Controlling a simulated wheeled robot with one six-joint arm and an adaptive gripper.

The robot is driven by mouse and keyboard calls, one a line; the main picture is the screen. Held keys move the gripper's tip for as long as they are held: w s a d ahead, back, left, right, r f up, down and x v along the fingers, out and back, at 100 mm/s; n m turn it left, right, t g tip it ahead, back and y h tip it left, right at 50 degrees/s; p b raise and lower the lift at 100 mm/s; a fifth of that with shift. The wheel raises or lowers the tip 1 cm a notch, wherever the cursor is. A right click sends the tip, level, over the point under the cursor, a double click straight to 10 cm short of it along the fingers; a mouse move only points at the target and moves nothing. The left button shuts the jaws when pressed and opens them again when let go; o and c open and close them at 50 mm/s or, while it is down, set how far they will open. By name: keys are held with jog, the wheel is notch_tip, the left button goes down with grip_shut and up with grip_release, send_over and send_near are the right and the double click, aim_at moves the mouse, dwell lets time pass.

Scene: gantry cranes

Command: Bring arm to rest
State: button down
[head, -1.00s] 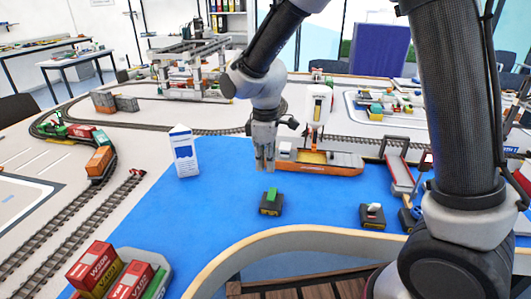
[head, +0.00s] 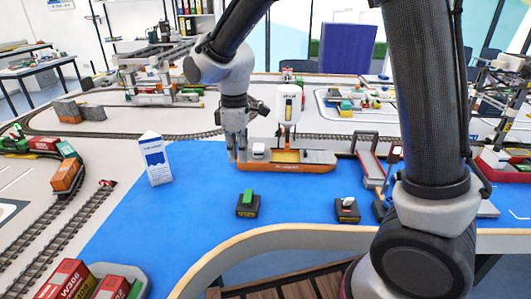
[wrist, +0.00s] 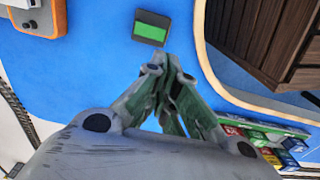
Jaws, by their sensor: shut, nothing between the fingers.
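My gripper (head: 236,153) hangs pointing down over the blue mat (head: 200,215), with its fingers together and nothing between them. In the head view it appears just left of the orange ship (head: 312,167). In the wrist view my gripper (wrist: 165,68) has its fingertips close together, over blue surface. A small dark block with a green top (head: 247,203) stands on the blue area, nearer to me than the gripper; it also shows in the wrist view (wrist: 151,27). My arm is bent, with the forearm reaching out to the left.
A white-and-blue carton (head: 155,162) stands left of my gripper. A white tank-like machine (head: 289,105) stands by the ship. Another small dark block (head: 347,209) sits to the right. Red containers (head: 65,281) are at front left. Blue surface between carton and blocks is clear.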

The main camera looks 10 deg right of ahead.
jog(key=s+d+r+m+t, duration=0.1)
jog(key=s+d+r+m, duration=0.3)
jog(key=d, duration=0.5)
jog(key=s+d+r+m+t, duration=0.2)
jog(key=s+d+r+m, duration=0.2)
jog(key=s+d, duration=0.5)
jog(key=s+d+r+m+t, duration=0.1)
jog(key=s+d+r+m, duration=0.4)
jog(key=d, duration=0.5)
jog(key=shift+s+d+m, duration=0.15)
jog(key=shift+s+m, duration=0.45)
jog(key=shift+s, duration=0.3)
